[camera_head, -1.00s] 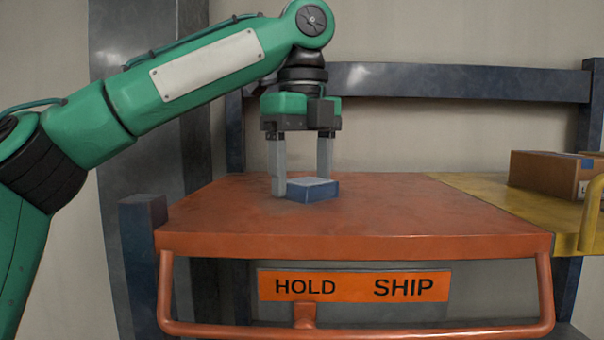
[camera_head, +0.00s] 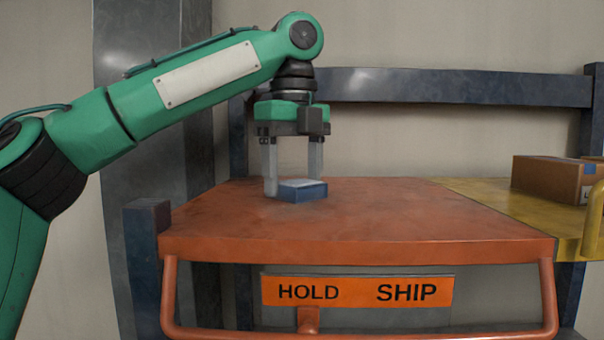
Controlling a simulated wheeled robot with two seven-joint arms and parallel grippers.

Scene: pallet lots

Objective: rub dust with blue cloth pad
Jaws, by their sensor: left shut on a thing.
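The blue cloth pad (camera_head: 302,191) is a small blue block with a lighter top, low at the surface of the orange table (camera_head: 400,215). My left gripper (camera_head: 293,180) points straight down and is shut on the pad, one grey finger at its left and the other behind its right part. A faint darker smudge, perhaps dust, shows on the tabletop around the pad; its edges are hard to tell. My right gripper is out of view.
A yellow surface (camera_head: 490,200) adjoins the table on the right and carries a cardboard box (camera_head: 548,181). A dark blue rail (camera_head: 440,85) runs behind. A HOLD SHIP sign (camera_head: 357,290) hangs below the front edge. The tabletop right of the pad is clear.

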